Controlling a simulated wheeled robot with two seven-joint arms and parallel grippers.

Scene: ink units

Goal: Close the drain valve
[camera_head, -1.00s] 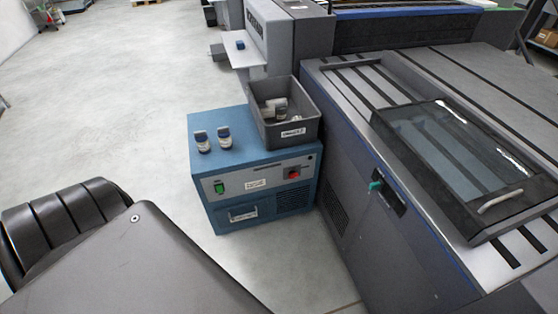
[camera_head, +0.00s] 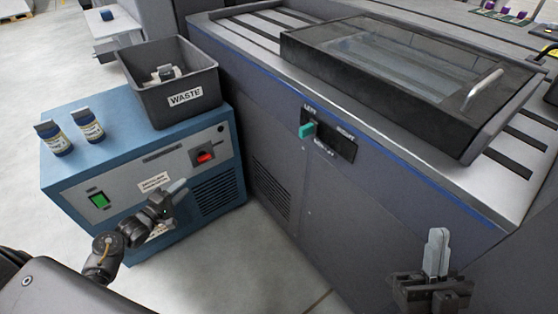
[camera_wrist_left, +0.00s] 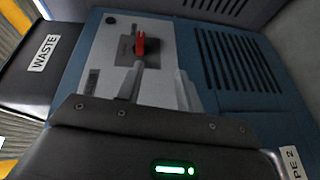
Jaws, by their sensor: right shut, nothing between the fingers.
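A small red handle (camera_head: 205,157) sits on a dark plate on the grey front panel of the blue unit (camera_head: 110,147). Whether it is the drain valve I cannot read. In the left wrist view the red handle (camera_wrist_left: 140,45) stands just beyond my fingers, not touching them. My left gripper (camera_head: 178,190) is in front of the panel, below and left of the handle. Its fingers (camera_wrist_left: 158,85) look apart and empty in the left wrist view. My right gripper (camera_head: 438,250) is shut and empty, pointing up beside the large grey machine.
A green switch (camera_head: 99,200) is at the panel's left. The grey machine (camera_head: 350,210), with a teal lever (camera_head: 307,130), stands close on the right.

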